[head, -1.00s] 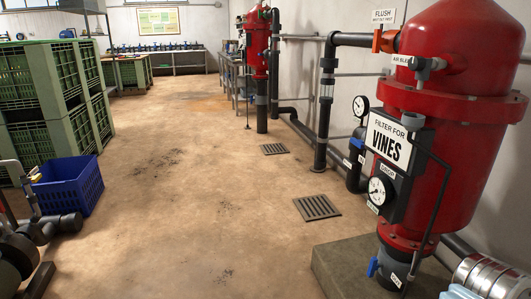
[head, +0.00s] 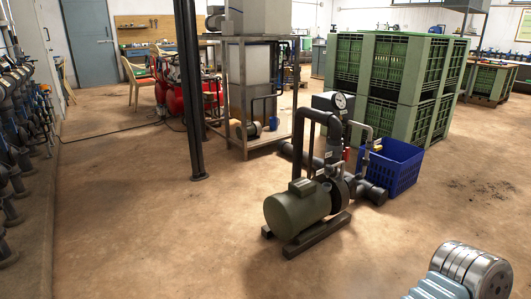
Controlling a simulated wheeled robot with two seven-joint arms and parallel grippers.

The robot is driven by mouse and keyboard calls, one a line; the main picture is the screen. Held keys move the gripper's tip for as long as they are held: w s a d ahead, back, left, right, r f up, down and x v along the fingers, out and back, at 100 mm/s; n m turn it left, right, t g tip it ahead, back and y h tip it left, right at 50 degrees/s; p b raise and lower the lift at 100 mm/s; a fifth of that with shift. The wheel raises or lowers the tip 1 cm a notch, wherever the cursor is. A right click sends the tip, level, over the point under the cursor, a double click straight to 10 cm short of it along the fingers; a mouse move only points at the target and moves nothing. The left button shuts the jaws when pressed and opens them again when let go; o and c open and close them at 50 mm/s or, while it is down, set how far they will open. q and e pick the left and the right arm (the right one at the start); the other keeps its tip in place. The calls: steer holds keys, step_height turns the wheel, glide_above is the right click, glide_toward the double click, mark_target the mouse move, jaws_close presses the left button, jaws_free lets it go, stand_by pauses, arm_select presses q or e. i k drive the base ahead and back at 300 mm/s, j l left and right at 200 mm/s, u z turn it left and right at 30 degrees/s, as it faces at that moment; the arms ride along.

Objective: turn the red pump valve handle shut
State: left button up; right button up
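The pump (head: 300,208), with a grey-green motor on a dark skid, stands on the floor near the middle of the head view. Dark pipes rise from it to a round gauge (head: 340,100). A small upright red piece (head: 347,154) shows on the pipework right of the pump, and looks like the red valve handle. It is too small to tell its exact angle. Neither gripper is in view. Nothing of mine touches the pump or its pipes.
A blue crate (head: 405,168) stands close behind the pump on the right, before stacked green crates (head: 395,90). A dark post (head: 190,95) and a tank frame (head: 245,95) stand behind it. The floor in front and to the left is clear. My arm shows bottom right.

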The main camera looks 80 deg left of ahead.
mark_target(346, 154)
steer(key=i+u, duration=0.1)
steer(key=u, duration=0.35)
steer(key=i+u, duration=0.1)
steer(key=u, duration=0.4)
steer(key=i+u, duration=0.1)
steer(key=u, duration=0.35)
steer(key=l+u, duration=0.1)
steer(key=u, duration=0.4)
steer(key=i+l+u, duration=0.1)
steer(key=u, duration=0.35)
steer(key=i+l, duration=0.1)
steer(key=l, duration=0.15)
steer(key=i+l+u, duration=0.1)
steer(key=l, duration=0.15)
steer(key=i+l, duration=0.3)
steer(key=i, duration=0.2)
steer(key=i+l+u, duration=0.15)
steer(key=i, duration=0.3)
steer(key=i+l, duration=0.45)
